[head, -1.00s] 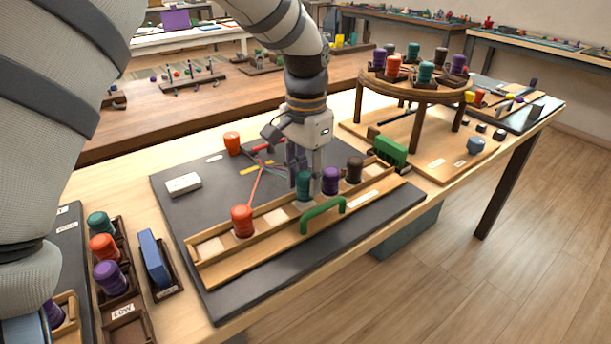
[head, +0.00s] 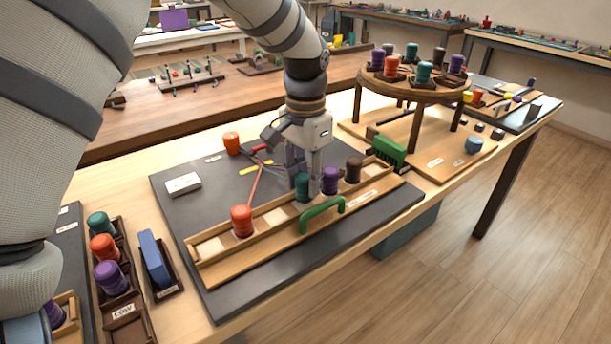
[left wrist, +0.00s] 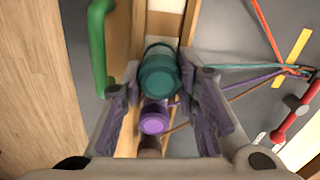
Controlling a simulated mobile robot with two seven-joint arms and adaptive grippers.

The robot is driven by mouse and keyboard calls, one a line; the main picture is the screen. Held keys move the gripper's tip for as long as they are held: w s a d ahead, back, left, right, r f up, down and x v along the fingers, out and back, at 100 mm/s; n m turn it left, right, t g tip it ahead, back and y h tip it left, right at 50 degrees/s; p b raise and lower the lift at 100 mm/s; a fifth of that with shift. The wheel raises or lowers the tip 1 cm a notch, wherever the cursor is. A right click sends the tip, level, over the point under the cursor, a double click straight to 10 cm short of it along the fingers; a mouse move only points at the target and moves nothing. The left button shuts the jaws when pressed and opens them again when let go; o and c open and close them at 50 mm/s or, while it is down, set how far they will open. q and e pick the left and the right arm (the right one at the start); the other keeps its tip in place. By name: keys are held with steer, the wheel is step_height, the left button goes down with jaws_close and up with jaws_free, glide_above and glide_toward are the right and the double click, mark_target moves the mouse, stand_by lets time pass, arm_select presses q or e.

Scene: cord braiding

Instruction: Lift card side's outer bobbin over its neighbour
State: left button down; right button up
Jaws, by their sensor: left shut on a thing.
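A wooden rack (head: 218,263) with compartments holds a row of bobbins. From left to right in the head view they are orange (head: 242,221), teal (head: 302,187), purple (head: 330,181) and brown (head: 354,170). My left gripper (head: 304,180) points down at the teal bobbin and is shut on it. In the left wrist view the fingers flank the teal bobbin (left wrist: 160,72), with the purple bobbin (left wrist: 153,118) beside it and the brown one (left wrist: 150,146) partly hidden. The teal bobbin stands upright in or just above its place; I cannot tell which. My right gripper is not in view.
A green handle (head: 320,214) arches over the rack's front. Coloured cords meet on the dark mat (head: 215,185) behind the rack. A round wooden stand (head: 415,92) with bobbins rises at the right.

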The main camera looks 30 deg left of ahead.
arm_select(q)
steer(key=shift+f, duration=0.7)
steer(key=c, duration=1.2)
jaws_free()
steer(key=shift+o, duration=0.2)
step_height(320, 180, up, 12)
steer(key=shift+r, duration=0.1)
